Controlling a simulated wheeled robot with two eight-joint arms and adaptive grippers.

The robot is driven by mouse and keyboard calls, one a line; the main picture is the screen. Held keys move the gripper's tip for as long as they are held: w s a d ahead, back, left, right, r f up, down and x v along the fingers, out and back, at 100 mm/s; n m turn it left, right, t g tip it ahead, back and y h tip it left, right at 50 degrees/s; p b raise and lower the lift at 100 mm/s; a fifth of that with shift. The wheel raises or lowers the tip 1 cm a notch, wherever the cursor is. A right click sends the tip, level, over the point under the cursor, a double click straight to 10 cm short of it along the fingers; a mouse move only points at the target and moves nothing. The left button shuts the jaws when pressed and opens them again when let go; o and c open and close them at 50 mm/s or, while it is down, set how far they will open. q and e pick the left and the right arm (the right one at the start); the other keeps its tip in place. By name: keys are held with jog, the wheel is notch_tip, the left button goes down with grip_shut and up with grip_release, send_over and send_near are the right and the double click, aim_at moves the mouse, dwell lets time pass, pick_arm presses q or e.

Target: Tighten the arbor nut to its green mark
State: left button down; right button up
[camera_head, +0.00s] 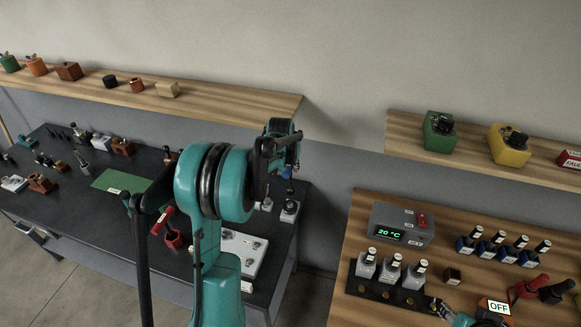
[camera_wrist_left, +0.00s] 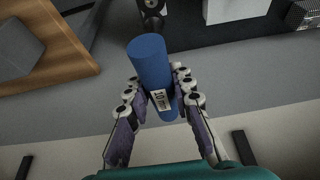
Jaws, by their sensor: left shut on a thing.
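My left gripper (camera_head: 287,160) is shut on a blue cylindrical socket (camera_wrist_left: 147,52), over the right end of the dark bench. In the left wrist view the gripper's fingers (camera_wrist_left: 160,92) close on both sides of the socket. The socket has a white label that seems to read "10 mm". Its far end points away from the palm, and it looks free of contact. In the head view only a small blue part shows below the fingers. I cannot make out the arbor nut or its green mark.
The dark bench (camera_head: 75,190) holds several small tools, a green mat (camera_head: 122,181), a red holder (camera_head: 173,238) and a light plate (camera_head: 243,252). A wooden table (camera_head: 365,215) with a grey temperature box (camera_head: 402,223) stands right, across a gap. Shelves (camera_head: 225,104) run behind.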

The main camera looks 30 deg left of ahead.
aim_at(290, 180)
pick_arm(q)
jog(key=shift+f, duration=0.1)
jog(key=shift+f+b, duration=1.45)
jog(key=shift+f, duration=0.85)
pick_arm(e)
jog(key=shift+f, duration=1.4)
pick_arm(q)
jog(key=shift+f+b, duration=1.4)
jog(key=shift+f, duration=0.2)
pick_arm(e)
jog(key=shift+f, duration=1.45)
